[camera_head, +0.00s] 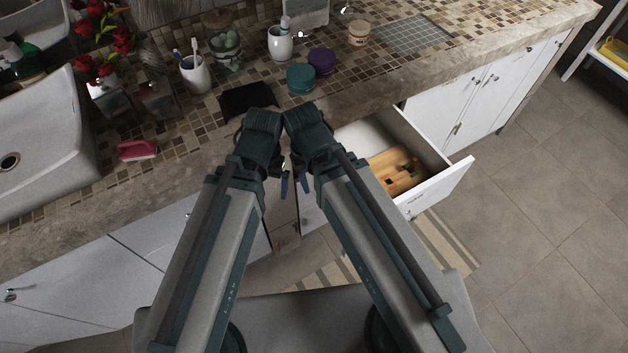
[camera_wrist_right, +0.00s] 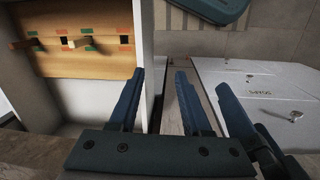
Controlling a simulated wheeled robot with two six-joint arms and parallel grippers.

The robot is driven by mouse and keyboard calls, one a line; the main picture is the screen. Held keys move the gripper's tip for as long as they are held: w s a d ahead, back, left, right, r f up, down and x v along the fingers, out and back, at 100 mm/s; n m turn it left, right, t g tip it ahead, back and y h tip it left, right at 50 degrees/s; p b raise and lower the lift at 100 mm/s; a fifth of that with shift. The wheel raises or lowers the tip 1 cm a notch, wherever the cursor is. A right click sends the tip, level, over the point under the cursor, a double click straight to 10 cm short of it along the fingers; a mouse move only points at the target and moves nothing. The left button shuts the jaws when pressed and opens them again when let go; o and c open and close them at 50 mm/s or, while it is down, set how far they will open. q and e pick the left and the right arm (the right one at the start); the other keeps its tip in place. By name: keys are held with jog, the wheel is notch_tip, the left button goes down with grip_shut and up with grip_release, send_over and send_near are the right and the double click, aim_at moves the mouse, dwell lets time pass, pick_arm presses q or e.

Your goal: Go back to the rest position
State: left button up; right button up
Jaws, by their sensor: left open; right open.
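Both my arms reach forward in the head view, with their wrists side by side at the counter's front edge. My left gripper (camera_head: 284,188) and my right gripper (camera_head: 305,185) point down, their blue fingers close to each other. In the right wrist view, my right gripper's fingers (camera_wrist_right: 159,76) are apart with nothing between them. Other blue fingers, seemingly of my left gripper (camera_wrist_right: 242,108), show just to the right, also apart and empty. Whether the two grippers touch is unclear.
An open white drawer (camera_head: 458,178) holds a wooden piece (camera_head: 392,166), right of my grippers. The counter carries a teal jar (camera_head: 301,78), a purple jar (camera_head: 322,61), white cups, a pink brush (camera_head: 137,150) and a sink (camera_head: 45,140).

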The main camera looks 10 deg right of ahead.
jog(key=shift+a, duration=0.1)
notch_tip(320, 180, up, 5)
jog(key=p, duration=0.5)
jog(key=shift+r, duration=0.1)
